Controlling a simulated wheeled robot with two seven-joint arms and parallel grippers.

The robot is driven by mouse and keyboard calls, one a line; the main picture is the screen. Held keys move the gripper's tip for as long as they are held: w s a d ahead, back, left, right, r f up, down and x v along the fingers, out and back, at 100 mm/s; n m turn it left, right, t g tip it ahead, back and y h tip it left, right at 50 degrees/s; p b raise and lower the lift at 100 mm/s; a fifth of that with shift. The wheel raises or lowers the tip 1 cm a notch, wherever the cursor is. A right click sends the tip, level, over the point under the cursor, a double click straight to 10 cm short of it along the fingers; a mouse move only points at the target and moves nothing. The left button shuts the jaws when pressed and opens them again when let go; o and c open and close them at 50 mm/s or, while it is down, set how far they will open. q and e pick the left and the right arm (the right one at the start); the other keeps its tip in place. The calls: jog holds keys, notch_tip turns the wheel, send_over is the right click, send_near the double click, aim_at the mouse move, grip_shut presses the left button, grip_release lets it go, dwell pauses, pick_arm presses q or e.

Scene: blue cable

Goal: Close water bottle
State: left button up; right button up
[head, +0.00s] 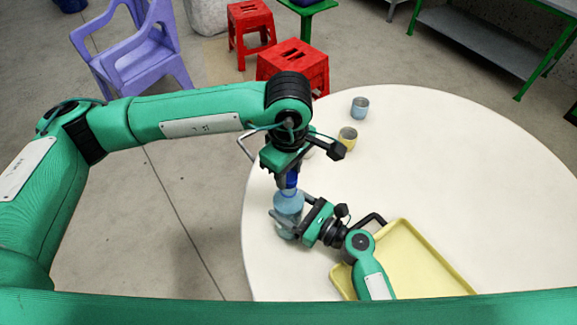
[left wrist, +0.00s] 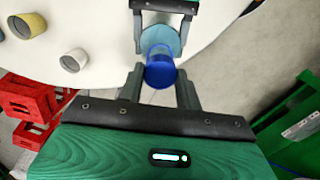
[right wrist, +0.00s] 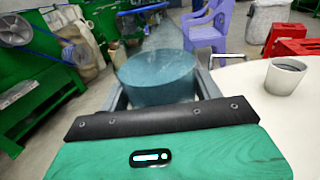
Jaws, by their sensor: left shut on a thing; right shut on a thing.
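A translucent blue water bottle (head: 288,203) stands upright near the left edge of the round white table. My right gripper (head: 284,217) is shut around its body from the right; the bottle (right wrist: 157,78) fills the space between the fingers in the right wrist view. A dark blue cap (head: 292,181) is at the bottle's top, pinched by my left gripper (head: 287,180), which points down from above. In the left wrist view the cap (left wrist: 160,73) lies between the fingertips, in line with the bottle (left wrist: 160,38). I cannot tell whether the cap is seated on the neck.
A yellow tray (head: 440,265) lies at the right, under my right arm. A blue cup (head: 360,106) and a yellow cup (head: 348,138) stand farther back; a grey cup (left wrist: 74,61) is nearer the bottle. Red stools (head: 298,66) stand beyond the table. The table's right side is clear.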

dwell(0.5)
pick_arm(q)
jog(key=shift+f, duration=0.9)
jog(key=shift+f, duration=0.5)
